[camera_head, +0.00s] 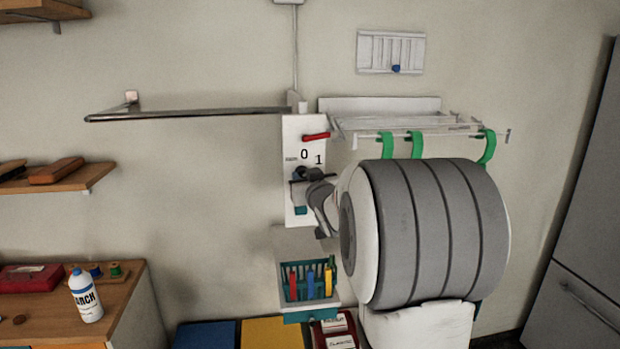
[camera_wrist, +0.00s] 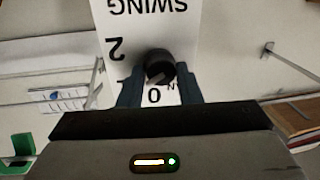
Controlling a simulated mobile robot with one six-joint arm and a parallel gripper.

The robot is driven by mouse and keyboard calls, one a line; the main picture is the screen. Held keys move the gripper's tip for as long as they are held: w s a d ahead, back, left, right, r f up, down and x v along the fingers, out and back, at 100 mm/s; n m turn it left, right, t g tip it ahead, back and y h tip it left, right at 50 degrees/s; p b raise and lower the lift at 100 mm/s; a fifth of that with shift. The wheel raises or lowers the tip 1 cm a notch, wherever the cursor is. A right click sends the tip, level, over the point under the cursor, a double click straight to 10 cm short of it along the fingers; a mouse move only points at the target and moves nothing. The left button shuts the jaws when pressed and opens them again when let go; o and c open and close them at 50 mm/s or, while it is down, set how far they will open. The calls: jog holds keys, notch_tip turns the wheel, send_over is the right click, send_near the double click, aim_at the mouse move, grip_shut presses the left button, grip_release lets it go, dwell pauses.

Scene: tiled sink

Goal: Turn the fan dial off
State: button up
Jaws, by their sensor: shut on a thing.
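The fan dial is a black round knob (camera_wrist: 160,66) on a white panel with the markings 0, 1, 2 and SWING, which appear upside down in the wrist view. My gripper (camera_wrist: 160,85) has its two dark fingers on either side of the dial and is shut on it. A pale pointer line on the knob slants towards the lower left; which mark it meets exactly is hard to tell. In the head view the white panel (camera_head: 293,210) hangs on the wall, and my gripper (camera_head: 303,176) is at the dial, partly covering it.
A metal rail (camera_head: 190,113) runs left, and a rack (camera_head: 410,123) with green hooks (camera_head: 417,145) is at right. A basket of coloured pegs (camera_head: 308,281) hangs below. A bottle (camera_head: 86,297) stands at left.

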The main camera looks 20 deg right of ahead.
jog(key=shift+f+n+b, duration=0.1)
jog(key=shift+n+b, duration=0.8)
jog(key=shift+b, duration=0.25)
jog(key=n+b, duration=0.2)
jog(key=n, duration=0.1)
jog(key=shift+g+b, duration=0.4)
jog(key=n+b, duration=0.1)
jog(key=n, duration=0.1)
jog(key=n+b, duration=0.1)
jog(key=n, duration=0.1)
jog(key=n+b, duration=0.1)
jog(key=n, duration=0.1)
jog(key=shift+a+r+g+h, duration=0.1)
jog(key=shift+r+g+h, duration=0.15)
jog(key=shift+g+h, duration=0.15)
jog(key=o, duration=1)
